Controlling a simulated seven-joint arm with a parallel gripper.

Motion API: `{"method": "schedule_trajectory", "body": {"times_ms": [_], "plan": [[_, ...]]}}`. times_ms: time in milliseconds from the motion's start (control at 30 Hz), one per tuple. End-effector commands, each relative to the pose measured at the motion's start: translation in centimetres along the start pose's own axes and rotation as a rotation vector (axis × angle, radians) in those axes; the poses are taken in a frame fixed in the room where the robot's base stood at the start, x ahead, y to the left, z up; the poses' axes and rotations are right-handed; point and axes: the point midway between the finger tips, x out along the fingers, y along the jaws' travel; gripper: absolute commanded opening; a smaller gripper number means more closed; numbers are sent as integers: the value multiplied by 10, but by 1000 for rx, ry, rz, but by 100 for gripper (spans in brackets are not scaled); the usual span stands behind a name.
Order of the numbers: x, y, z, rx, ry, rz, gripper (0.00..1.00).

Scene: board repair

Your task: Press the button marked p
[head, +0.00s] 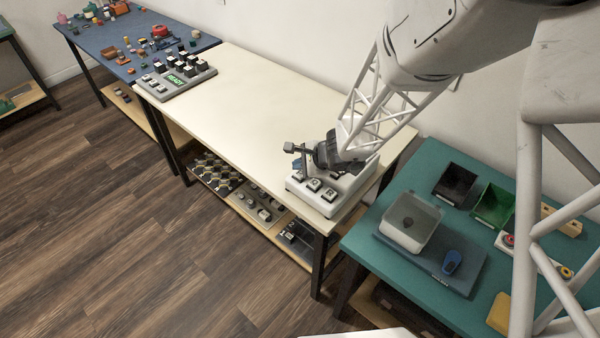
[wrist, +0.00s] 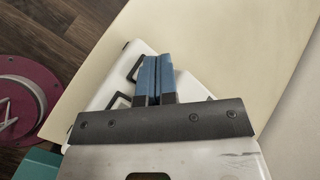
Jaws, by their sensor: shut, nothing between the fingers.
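A white button box (head: 328,205) sits at the near right end of the cream table. Several light keys in black frames (head: 313,184) show on its top; their marks are too small to read surely, so I cannot tell which is p. My gripper (head: 298,163) is over the back left part of this box. In the wrist view my gripper's blue fingers (wrist: 158,58) are shut together and empty, in front of the white box (wrist: 103,88). Two black key frames (wrist: 134,69) show left of the fingers. The fingers and palm hide other keys, and contact cannot be told.
A grey panel (head: 158,92) with black keys and a green display stands at the cream table's far end. The cream table (head: 245,98) is clear between. A teal table (head: 412,180) with bins and a grey container stands at right. A blue table (head: 85,42) holds small objects.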

Motion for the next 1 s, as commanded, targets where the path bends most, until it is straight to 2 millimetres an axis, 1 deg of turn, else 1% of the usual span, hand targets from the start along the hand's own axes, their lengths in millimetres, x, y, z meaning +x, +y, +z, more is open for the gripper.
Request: {"method": "schedule_trajectory", "body": {"times_ms": [1000], "plan": [[6, 4, -4, 0, 0, 0, 0]]}}
